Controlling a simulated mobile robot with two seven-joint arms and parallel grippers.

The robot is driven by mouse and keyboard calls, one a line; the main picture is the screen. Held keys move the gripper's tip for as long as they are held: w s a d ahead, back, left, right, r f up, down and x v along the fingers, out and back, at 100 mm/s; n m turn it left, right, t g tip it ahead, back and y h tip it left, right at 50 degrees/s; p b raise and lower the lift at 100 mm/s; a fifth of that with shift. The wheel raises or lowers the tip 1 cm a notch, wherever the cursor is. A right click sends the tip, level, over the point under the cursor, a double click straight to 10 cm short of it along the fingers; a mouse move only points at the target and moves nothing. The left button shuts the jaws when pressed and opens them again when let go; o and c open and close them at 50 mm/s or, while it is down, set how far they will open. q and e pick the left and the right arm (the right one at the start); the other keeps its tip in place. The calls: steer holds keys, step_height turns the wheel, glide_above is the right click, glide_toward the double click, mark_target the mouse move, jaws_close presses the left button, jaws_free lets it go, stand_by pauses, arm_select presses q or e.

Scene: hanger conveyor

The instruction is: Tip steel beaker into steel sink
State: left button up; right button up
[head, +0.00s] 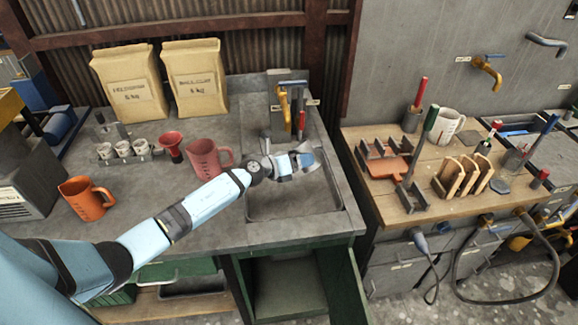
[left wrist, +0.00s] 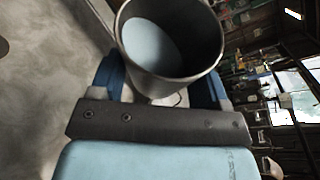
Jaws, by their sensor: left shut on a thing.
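My left gripper (head: 297,163) reaches in from the left over the steel sink (head: 292,203), which is set into the grey counter. It is shut on the steel beaker (head: 306,158), and the arm hides part of the beaker. In the left wrist view the steel beaker (left wrist: 172,45) sits between the blue fingers of the gripper (left wrist: 158,85), its open mouth showing. A pale blue surface shows inside; I cannot tell whether it is liquid or a reflection. The exact tilt is unclear. My right gripper is not in view.
A pink jug (head: 207,158), a red funnel (head: 171,145) and an orange jug (head: 87,198) stand left of the sink. Two paper sacks (head: 195,80) stand behind. A tap (head: 284,105) rises at the sink's back. A wooden bench (head: 420,200) with tools lies right.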

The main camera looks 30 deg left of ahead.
arm_select(q)
steer(key=shift+n+h+b, duration=0.3)
steer(key=shift+n+b, duration=0.2)
steer(key=shift+b, duration=0.2)
stand_by(0.4)
steer(key=shift+f+t+b, duration=0.1)
steer(key=shift+t+b, duration=0.2)
steer(key=shift+b, duration=0.1)
steer(key=shift+n, duration=0.4)
steer(key=shift+b, duration=0.3)
steer(key=shift+n+h+b, duration=0.3)
steer(key=shift+n+b, duration=0.1)
